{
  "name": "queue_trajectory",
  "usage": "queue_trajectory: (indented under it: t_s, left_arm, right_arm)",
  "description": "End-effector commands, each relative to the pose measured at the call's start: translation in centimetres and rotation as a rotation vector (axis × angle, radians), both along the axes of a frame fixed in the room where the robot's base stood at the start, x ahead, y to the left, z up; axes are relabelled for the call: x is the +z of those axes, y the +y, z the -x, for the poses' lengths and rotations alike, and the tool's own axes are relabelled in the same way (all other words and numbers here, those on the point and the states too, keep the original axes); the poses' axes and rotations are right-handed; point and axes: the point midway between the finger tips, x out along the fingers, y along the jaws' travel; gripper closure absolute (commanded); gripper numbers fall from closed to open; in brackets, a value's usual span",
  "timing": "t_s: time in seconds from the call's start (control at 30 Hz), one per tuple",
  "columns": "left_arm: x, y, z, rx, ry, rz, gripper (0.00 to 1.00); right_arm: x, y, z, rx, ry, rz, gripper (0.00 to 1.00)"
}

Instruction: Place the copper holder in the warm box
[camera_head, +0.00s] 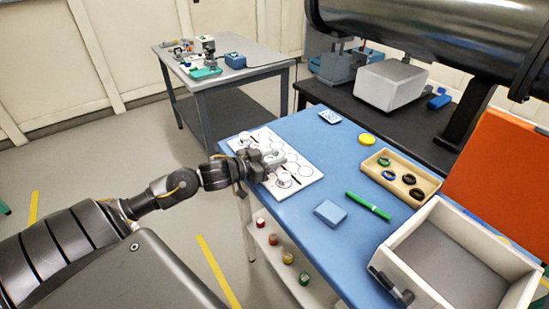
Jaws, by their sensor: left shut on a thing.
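My left gripper (270,161) is over a white board (305,171) printed with circles, at the left part of the blue table. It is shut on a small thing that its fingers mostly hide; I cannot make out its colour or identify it. Two small whitish pieces stand on the board, one behind the gripper (245,138) and one in front of it (284,181). No copper-coloured holder can be made out. A large open cream box (420,218) with a grey floor is at the lower right; nothing shows that marks it as warm. My right gripper is not in view.
On the blue table (300,228) are a blue block (330,213), a green marker (368,206), a yellow disc (367,139) and a tan tray (396,196) with several rings. An orange panel (505,180) stands at right. Small jars sit on a shelf below the left edge.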

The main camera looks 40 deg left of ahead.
Motion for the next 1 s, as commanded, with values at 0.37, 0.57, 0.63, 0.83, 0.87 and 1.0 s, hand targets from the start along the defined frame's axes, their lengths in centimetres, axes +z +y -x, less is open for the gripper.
queue_trajectory:
  t_s: [0.37, 0.57, 0.63, 0.83, 0.87, 1.0]
  left_arm:
    - [-0.3, 0.0, 0.0, 0.0, 0.0, 0.0, 0.5]
    - [-0.3, 0.0, 0.0, 0.0, 0.0, 0.0, 0.5]
    - [-0.5, 0.0, 0.0, 0.0, 0.0, -0.001, 0.5]
    - [-0.4, 0.3, 1.0, 0.0, 0.004, -0.002, 0.5]
    - [-0.3, 0.5, 1.5, 0.0, 0.005, -0.002, 0.5]
    - [-0.2, 1.1, 4.0, -0.001, 0.005, -0.002, 0.5]
  right_arm:
    - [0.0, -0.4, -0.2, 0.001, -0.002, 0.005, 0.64]
    - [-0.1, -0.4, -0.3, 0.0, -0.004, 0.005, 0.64]
    - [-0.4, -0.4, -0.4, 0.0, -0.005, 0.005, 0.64]
    - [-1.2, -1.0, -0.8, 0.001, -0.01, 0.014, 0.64]
    - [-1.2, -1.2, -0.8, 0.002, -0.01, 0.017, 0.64]
    - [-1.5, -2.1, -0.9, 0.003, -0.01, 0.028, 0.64]
